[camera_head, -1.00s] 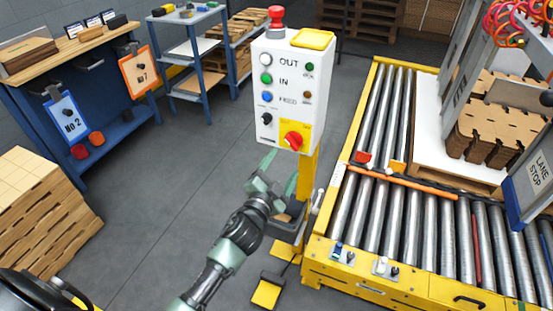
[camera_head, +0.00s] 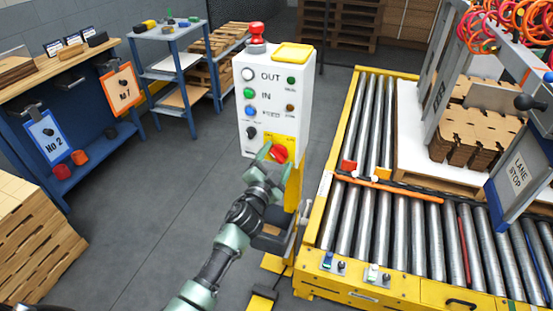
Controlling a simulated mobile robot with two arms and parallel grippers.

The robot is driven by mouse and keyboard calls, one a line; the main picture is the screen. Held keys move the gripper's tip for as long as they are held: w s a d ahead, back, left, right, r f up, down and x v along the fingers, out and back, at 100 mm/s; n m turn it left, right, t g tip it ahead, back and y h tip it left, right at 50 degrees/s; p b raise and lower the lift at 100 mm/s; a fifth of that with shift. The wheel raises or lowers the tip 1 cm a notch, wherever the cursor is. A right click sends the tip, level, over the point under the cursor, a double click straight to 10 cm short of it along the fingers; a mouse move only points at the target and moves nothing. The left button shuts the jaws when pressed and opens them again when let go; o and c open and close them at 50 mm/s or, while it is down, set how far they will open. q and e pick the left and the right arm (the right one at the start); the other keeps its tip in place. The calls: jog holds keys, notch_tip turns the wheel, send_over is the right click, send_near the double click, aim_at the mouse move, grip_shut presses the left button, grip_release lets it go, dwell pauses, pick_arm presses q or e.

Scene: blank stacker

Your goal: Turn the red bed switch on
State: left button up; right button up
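The red bed switch (camera_head: 280,153) is a red rotary knob on a yellow plate at the lower right of the white control box (camera_head: 262,116). The box stands on a yellow post. My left gripper (camera_head: 271,158) is right at the knob, with its green fingers apart. One finger shows left of the knob and the other lies below and to the right, partly hidden. I cannot tell whether the fingers touch the knob. My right gripper is not in view.
A red mushroom button (camera_head: 257,33) tops the box. A roller conveyor (camera_head: 362,225) with a yellow frame stands close on the right. A pallet stack (camera_head: 33,240), a blue bench (camera_head: 75,135) and a blue shelf cart (camera_head: 172,75) are on the left. Grey floor is clear between.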

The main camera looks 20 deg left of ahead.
pick_arm(q)
jog(key=c, duration=1.2)
jog(key=shift+m, duration=0.4)
jog(key=m, duration=0.3)
jog(key=shift+d+f+m+b, duration=0.1)
jog(key=shift+f+m+b, duration=0.1)
jog(key=shift+m+b, duration=0.2)
jog(key=m, duration=0.4)
jog(key=shift+m, duration=0.3)
jog(key=m, duration=0.4)
jog(key=shift+f, duration=0.2)
jog(key=m, duration=0.4)
jog(key=shift+m, duration=0.3)
jog(key=shift+f, duration=0.1)
